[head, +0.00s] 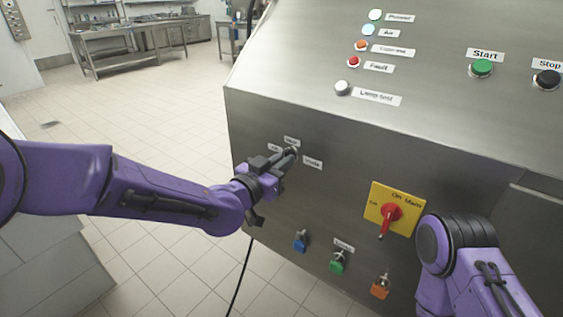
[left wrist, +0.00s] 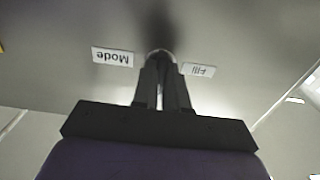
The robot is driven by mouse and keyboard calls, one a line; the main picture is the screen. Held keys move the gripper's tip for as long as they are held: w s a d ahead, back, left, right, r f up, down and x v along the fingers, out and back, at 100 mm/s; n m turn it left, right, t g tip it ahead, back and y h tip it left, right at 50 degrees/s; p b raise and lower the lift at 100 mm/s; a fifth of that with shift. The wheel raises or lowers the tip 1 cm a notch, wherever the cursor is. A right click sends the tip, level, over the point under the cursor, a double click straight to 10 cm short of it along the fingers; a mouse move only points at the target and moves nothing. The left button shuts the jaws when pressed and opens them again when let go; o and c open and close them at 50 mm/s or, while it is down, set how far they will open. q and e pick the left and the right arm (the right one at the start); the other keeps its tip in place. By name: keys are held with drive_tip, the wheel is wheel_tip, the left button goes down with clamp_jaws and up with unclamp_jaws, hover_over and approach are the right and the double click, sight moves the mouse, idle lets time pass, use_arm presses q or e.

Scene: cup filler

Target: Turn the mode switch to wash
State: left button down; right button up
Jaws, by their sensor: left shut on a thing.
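The mode switch (head: 293,150) is on the front panel of the steel machine, mostly hidden by my left gripper (head: 286,156). My left gripper is shut on it. In the left wrist view, the two fingers of my left gripper (left wrist: 162,78) are close together around the switch (left wrist: 160,54). The Mode label (left wrist: 113,57) and the Fill label (left wrist: 198,70) show upside down on either side. In the head view a small label (head: 292,141) sits just above the switch, too small to read surely. The switch's pointing direction is hidden. My right gripper is out of view.
A red mains switch (head: 391,212) on a yellow plate (head: 378,205) is right of the mode switch, near my right arm. Blue (head: 300,240), green (head: 337,262) and orange (head: 380,287) fittings sit below. Start (head: 481,68) and Stop (head: 547,79) buttons are above. Tiled floor is clear at left.

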use_arm(q)
drive_tip(key=c, duration=1.2)
unclamp_jaws()
drive_tip(key=shift+o, duration=0.2)
drive_tip(key=v, duration=1)
drive_tip(key=shift+s+a+b, duration=0.15)
drive_tip(key=shift+b, duration=0.15)
